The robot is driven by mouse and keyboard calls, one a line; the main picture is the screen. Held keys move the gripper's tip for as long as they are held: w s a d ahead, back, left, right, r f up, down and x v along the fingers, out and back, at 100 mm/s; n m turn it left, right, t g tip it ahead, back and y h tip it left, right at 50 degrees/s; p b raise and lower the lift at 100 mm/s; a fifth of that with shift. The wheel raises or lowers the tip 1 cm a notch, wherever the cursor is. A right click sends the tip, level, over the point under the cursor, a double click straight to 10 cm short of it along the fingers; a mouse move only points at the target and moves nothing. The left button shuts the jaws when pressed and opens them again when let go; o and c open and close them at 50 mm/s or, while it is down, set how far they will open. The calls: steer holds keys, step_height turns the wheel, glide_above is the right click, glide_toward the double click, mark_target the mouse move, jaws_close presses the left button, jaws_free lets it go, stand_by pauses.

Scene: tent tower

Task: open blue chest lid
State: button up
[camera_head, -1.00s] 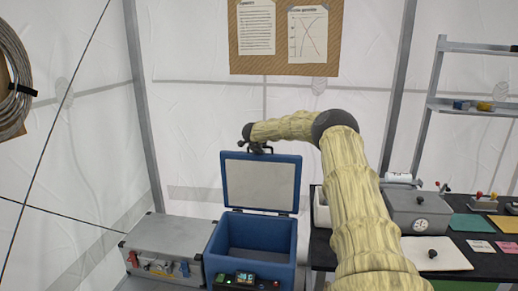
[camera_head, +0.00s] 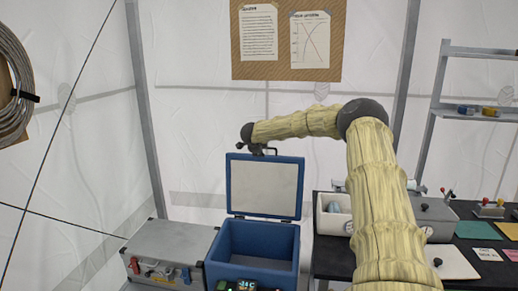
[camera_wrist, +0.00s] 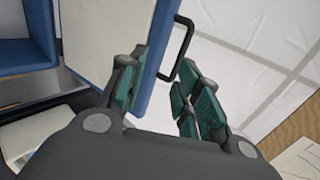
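The blue chest (camera_head: 252,271) stands in the lower middle of the head view, its inside exposed. Its lid (camera_head: 264,188), with a pale inner panel, stands raised and upright at the back. A black handle (camera_head: 271,151) shows at the lid's top edge. In the wrist view the handle (camera_wrist: 184,48) sticks out from the lid (camera_wrist: 110,35), just beyond my fingertips. My gripper (camera_wrist: 160,75) has its green-padded fingers spread, with nothing clamped between them. In the head view my gripper (camera_head: 256,149) is at the lid's top edge, partly hidden.
A grey metal case (camera_head: 165,250) stands left of the chest. On the right, a black table (camera_head: 330,262) carries a white bin (camera_head: 333,222) and a grey box (camera_head: 432,218). A metal shelf (camera_head: 470,115) stands behind it. Tent wall lies behind the lid.

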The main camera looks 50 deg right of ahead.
steer(key=shift+v, duration=2.75)
